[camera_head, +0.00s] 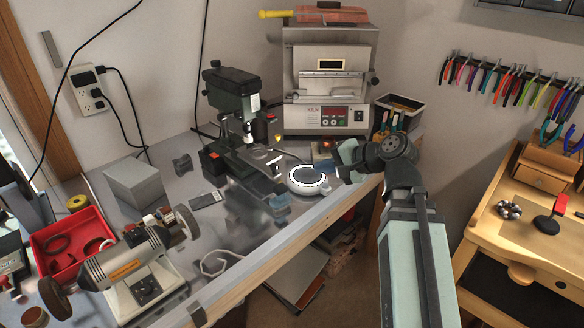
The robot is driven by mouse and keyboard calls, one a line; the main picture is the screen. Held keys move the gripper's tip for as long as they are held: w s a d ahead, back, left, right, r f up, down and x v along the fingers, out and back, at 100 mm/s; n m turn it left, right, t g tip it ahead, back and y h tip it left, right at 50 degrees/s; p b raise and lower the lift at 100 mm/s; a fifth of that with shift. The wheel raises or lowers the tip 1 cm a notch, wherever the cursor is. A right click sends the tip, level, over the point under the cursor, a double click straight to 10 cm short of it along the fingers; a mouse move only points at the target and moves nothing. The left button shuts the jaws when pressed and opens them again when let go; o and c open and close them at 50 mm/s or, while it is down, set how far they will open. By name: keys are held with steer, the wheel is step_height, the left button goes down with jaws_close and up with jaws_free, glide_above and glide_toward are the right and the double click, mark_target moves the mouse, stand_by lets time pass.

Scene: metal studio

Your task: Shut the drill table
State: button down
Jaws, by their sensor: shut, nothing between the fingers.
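The small green drill press (232,98) stands on the metal workbench, left of the kiln. Its drill table (262,187) sits low under the drill head and sticks out toward the front right of the press base. My gripper (343,173) is at the right end of the bench, to the right of the drill table and apart from it. The gripper points left, and its fingers look small and partly hidden by its own body. It is shut and holds nothing. A round white dish (308,180) lies between the gripper and the drill table.
A kiln (325,85) stands behind the dish, with a dark bin (399,112) at its right. A bench grinder (140,270), a red tray (72,240) and a grey box (134,182) fill the left. The bench front edge (290,230) runs diagonally; a white cable lies near it.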

mark_target(272, 159)
steer(key=r+x, duration=0.1)
steer(key=x, duration=1.2)
steer(key=shift+w+a+r, duration=0.2)
steer(key=shift+w+a, duration=0.2)
steer(key=shift+a, duration=0.15)
steer(key=w+a, duration=0.4)
